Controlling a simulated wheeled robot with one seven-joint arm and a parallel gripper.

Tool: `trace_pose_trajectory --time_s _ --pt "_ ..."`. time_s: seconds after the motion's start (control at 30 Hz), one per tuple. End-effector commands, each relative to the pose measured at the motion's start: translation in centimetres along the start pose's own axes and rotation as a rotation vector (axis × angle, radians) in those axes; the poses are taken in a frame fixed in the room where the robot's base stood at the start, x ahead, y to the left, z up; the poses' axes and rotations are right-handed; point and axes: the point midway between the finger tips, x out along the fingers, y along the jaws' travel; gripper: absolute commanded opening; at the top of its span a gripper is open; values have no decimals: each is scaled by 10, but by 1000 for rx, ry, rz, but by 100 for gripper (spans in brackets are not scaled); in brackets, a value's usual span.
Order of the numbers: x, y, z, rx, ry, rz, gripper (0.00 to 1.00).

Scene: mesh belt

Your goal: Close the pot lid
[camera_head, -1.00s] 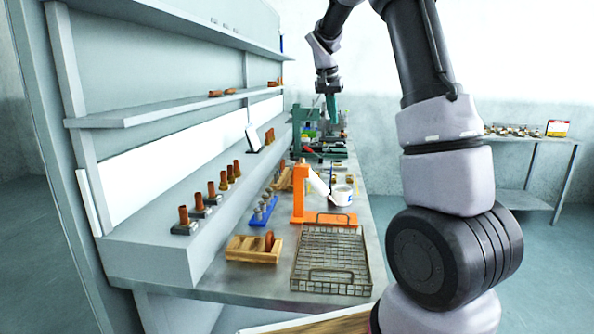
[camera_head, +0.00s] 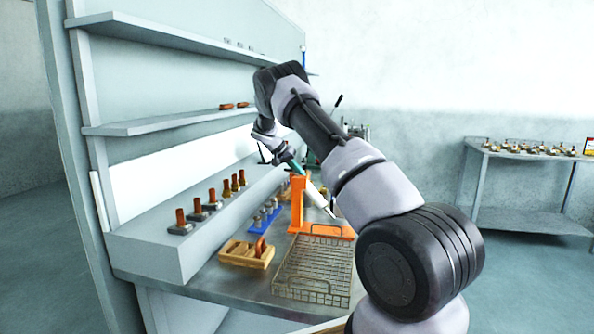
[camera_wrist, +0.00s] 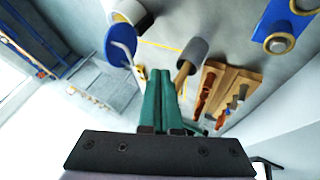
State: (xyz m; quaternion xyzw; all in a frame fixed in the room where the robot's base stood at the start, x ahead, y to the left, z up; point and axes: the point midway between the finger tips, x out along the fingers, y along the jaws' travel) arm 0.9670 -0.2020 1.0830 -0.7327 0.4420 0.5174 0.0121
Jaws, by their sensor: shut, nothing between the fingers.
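My gripper (camera_head: 296,166) has green fingers and is above the bench, just over the orange stand. In the wrist view its fingers (camera_wrist: 159,75) are together with nothing between them. A pale slanted piece (camera_head: 318,195) leans beside the orange stand (camera_head: 298,205); I cannot tell whether it is the pot lid. The white pot is largely hidden behind my arm in the head view. In the wrist view a white round vessel (camera_wrist: 128,10) lies at the top, with a blue disc (camera_wrist: 121,45) just below it. My fingertips are apart from both.
A wire rack (camera_head: 313,268), a wooden block (camera_head: 246,254) and a blue holder (camera_head: 264,217) occupy the near bench. A grey-headed mallet (camera_wrist: 191,52) and a wooden tool rack (camera_wrist: 234,82) are close to my fingers. A shelf (camera_head: 170,123) runs along the left.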

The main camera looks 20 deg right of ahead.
Motion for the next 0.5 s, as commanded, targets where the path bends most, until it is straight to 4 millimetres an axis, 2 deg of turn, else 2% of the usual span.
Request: trace_pose_trajectory --time_s 0.03,0.23,0.4,0.5 --pt "14 1 1 0 -3 2 0" --pt "55 1 1 1 -3 1 0" --pt "63 24 -2 1 -1 -1 0" --pt "66 32 -2 0 -2 -1 0"
